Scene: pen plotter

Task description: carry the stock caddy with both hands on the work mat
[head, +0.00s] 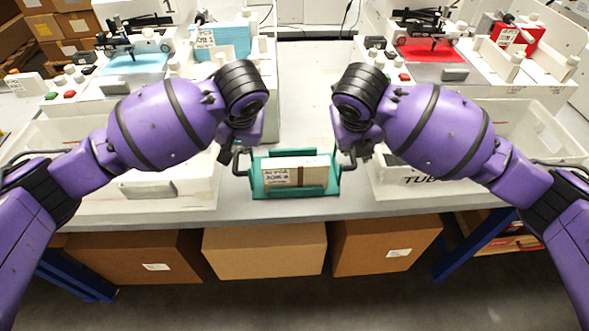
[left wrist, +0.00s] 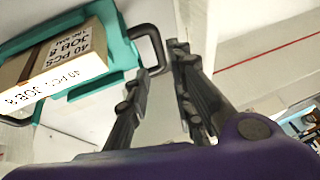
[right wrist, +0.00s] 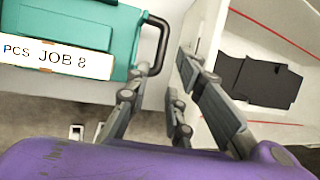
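The stock caddy (head: 259,181) is a teal tray with a dark handle at each end, at the front middle of the bench. It holds a cardboard box (head: 297,171) labelled JOB 8. My left gripper (head: 230,155) is at the caddy's left handle; in the left wrist view its fingers (left wrist: 160,62) are apart, with the handle (left wrist: 157,45) near their tips. My right gripper (head: 349,158) is at the right handle; in the right wrist view its fingers (right wrist: 163,62) are apart, with the handle (right wrist: 163,38) between or just beyond the tips. I cannot make out a separate work mat.
Whitish bins stand on both sides, left (head: 188,185) and right (head: 519,175). Plotters with blue sheets (head: 137,64) and a red sheet (head: 430,53) are behind. The bench (head: 303,80) is clear between them. Cardboard boxes (head: 264,249) sit below the front edge.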

